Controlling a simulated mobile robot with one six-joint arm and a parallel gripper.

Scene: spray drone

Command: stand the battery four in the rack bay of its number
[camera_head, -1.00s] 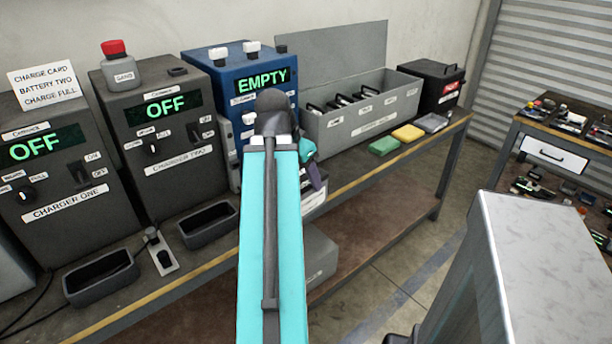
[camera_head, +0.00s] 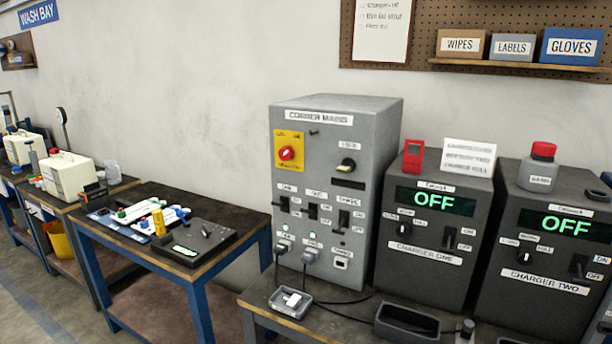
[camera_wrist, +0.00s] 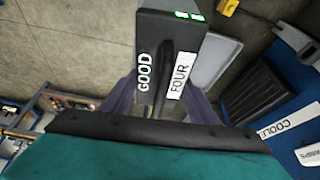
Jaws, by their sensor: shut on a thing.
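The battery four (camera_wrist: 172,38) is a dark block in the wrist view, with labels reading GOOD and FOUR and two green lights at its end. My gripper (camera_wrist: 158,100) is shut on it, with purple fingers at its two sides. The battery is held out from the wrist, with floor behind it. The head view now shows neither my gripper nor the battery. I cannot make out the rack bays in either current view.
The head view shows charger one (camera_head: 424,238) and charger two (camera_head: 548,250), the latter reading OFF, beside a grey mains cabinet (camera_head: 330,190). A dark tray (camera_head: 407,325) lies in front. The wrist view shows a blue unit (camera_wrist: 285,115) at right, near the battery.

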